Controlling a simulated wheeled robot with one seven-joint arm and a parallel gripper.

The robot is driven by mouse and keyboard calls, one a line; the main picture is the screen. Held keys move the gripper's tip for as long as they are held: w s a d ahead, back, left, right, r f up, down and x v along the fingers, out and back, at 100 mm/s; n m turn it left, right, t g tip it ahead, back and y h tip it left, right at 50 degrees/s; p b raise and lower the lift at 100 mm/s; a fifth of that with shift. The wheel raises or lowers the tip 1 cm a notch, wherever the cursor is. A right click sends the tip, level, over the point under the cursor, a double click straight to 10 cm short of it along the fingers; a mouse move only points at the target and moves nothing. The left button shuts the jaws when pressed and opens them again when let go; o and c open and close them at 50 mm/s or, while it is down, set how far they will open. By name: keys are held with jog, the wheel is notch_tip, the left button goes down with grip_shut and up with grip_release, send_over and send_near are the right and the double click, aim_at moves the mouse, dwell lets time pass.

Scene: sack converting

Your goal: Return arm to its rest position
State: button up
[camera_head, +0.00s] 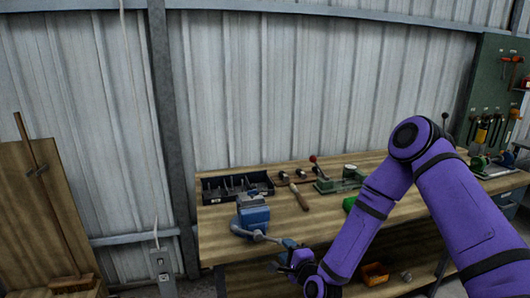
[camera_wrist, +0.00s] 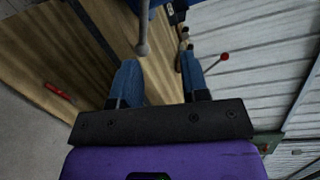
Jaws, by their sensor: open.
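My purple arm reaches in from the right in the head view and bends down to the bench front. My gripper (camera_head: 282,258) is at its end, low in front of the bench edge, close to the blue vise (camera_head: 253,214). In the wrist view my gripper (camera_wrist: 157,58) shows two blue fingers spread apart with nothing held between them. A grey vise handle with a round end (camera_wrist: 142,46) shows near the left fingertip; I cannot tell whether they touch.
The wooden workbench (camera_head: 225,246) carries a dark divided tray (camera_head: 236,186), a wooden-handled tool (camera_head: 299,197) and a green device (camera_head: 340,180). An orange bin (camera_head: 375,273) sits on the lower shelf. A wooden panel (camera_head: 40,215) leans at the left; a tool board (camera_head: 492,85) hangs right.

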jog(key=s+d+r+n+g+h, duration=0.2)
jog(key=d+r+n, duration=0.25)
jog(key=r, duration=0.45)
jog(key=s+d+r+n+g+h, duration=0.1)
jog(key=s+d+r+n+g, duration=0.1)
jog(key=d+r+n, duration=0.45)
jog(key=s+d+r+n+g+h, duration=0.2)
jog(key=d+r, duration=0.1)
jog(key=r, duration=0.8)
jog(key=s+d+r+n+g, duration=0.1)
jog(key=s+d+r, duration=0.2)
jog(key=s, duration=0.6)
jog(key=s+d+r+n+g+h, duration=0.1)
jog(key=s+d+r, duration=0.2)
jog(key=s, duration=0.6)
jog(key=s+d+r+g+h, duration=0.1)
jog(key=s+d+r+g, duration=0.1)
jog(key=s+r, duration=0.3)
jog(key=s+d, duration=0.1)
jog(key=s, duration=0.3)
jog(key=shift+s+r+n, duration=0.35)
jog(key=shift+n, duration=0.05)
jog(key=shift+d, duration=0.1)
